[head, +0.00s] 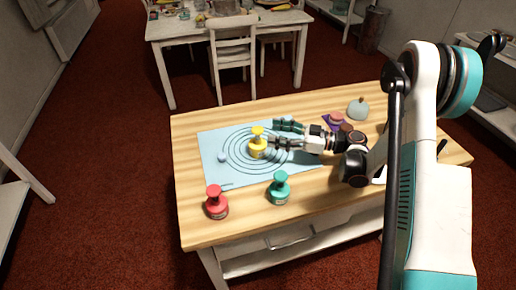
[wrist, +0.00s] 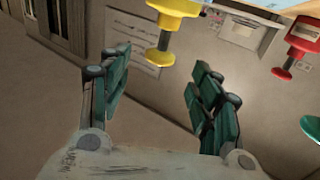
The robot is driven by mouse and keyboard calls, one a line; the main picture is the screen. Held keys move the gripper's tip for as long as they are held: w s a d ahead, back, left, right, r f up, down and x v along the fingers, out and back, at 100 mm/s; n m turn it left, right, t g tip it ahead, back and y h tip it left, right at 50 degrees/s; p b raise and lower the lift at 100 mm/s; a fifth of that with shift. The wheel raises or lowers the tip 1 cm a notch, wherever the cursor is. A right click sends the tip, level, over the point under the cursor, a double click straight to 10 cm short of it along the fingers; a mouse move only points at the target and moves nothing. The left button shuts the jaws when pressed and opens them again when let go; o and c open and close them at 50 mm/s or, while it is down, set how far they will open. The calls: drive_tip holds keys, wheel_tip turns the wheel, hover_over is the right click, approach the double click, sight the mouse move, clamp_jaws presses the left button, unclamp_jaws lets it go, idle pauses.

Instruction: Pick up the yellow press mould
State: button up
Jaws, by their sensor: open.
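The yellow press mould (head: 257,145) stands upright on the blue mat (head: 213,134), with its round knob on top. In the wrist view the yellow press mould (wrist: 178,10) shows at the top, upside down, its stem and knob pointing down between the lines of the fingers. My gripper (head: 271,135) is open and reaches in from the right, with its teal fingertips close to the mould. In the wrist view my gripper (wrist: 158,85) has a wide gap with nothing held in it. Whether a finger touches the mould I cannot tell.
A red press mould (head: 216,203) and a teal press mould (head: 279,190) stand at the table's front. A grey-blue rounded object (head: 357,108) and small discs lie behind my arm. The wooden table's (head: 190,225) left edge is clear.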

sight(257, 129)
drive_tip(key=b+x, duration=0.2)
drive_tip(key=x, duration=0.5)
drive_tip(key=shift+a+f+b, duration=0.15)
drive_tip(key=shift+a+b, duration=0.05)
drive_tip(key=shift+b, duration=0.15)
clamp_jaws()
